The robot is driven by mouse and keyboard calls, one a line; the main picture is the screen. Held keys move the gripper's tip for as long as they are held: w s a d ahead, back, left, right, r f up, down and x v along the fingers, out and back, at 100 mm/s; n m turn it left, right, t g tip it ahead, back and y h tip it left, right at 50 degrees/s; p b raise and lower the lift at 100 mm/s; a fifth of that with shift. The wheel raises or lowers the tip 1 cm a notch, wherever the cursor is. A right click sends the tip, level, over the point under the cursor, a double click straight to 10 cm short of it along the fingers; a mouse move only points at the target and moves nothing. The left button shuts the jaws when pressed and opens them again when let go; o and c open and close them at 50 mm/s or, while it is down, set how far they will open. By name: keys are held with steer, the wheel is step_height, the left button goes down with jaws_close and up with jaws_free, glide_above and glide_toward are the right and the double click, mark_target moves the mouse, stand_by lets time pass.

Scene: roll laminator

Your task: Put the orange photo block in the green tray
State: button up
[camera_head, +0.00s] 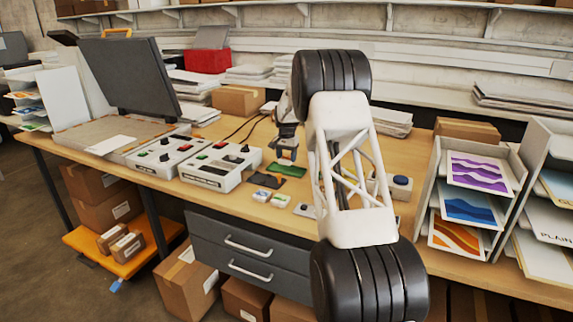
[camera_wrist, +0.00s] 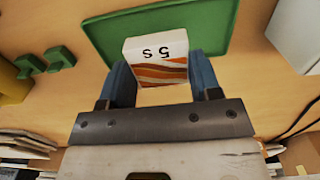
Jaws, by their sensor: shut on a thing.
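The orange photo block (camera_wrist: 160,70) is white with orange wavy stripes and a "5 s" label. In the wrist view it sits between the blue fingers of my gripper (camera_wrist: 163,82), which is shut on it. The green tray (camera_wrist: 215,30) lies beyond the block in the wrist view, and the block overlaps its near edge there. I cannot tell the block's height above it. In the head view, my gripper (camera_head: 287,150) points down at the green tray (camera_head: 293,170), and the block cannot be made out clearly.
Small blocks (camera_head: 281,200) lie in front of the tray. Two control boxes (camera_head: 220,167) stand to its left, and a blue-button box (camera_head: 401,187) to its right. In the wrist view, small green pieces (camera_wrist: 60,56) lie left of the tray and a white box (camera_wrist: 298,35) right.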

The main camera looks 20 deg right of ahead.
mark_target(287, 158)
stand_by(0.3)
steer(key=shift+f, duration=1.7)
steer(key=shift+f, duration=0.15)
steer(key=o, duration=0.8)
steer(key=shift+o, duration=0.2)
step_height(287, 158, up, 12)
steer(key=shift+r, duration=0.15)
